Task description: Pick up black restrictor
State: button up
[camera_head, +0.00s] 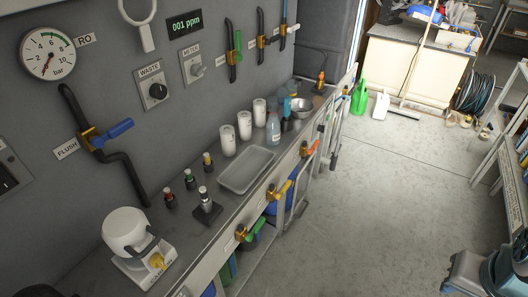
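Several small fittings stand upright on the grey counter (222,214) along the wall. One has a red top (168,197), one a green top (189,179), and one a yellow or brass top (207,162); their lower parts look dark. In front of them a silver and black fitting (205,198) stands on a square black base (207,214). I cannot tell for sure which of these is the black restrictor.
A white housing (126,232) stands left of the fittings. Coloured valve handles (278,190) stick out along the counter's front. The floor (385,200) is largely clear.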

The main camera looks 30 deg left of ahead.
aim_at(204, 194)
jog(key=u, duration=0.3)
jog(key=i, duration=0.85)
jog(key=u, duration=1.3)
jog(key=i, duration=0.5)
jog(key=u, duration=0.45)
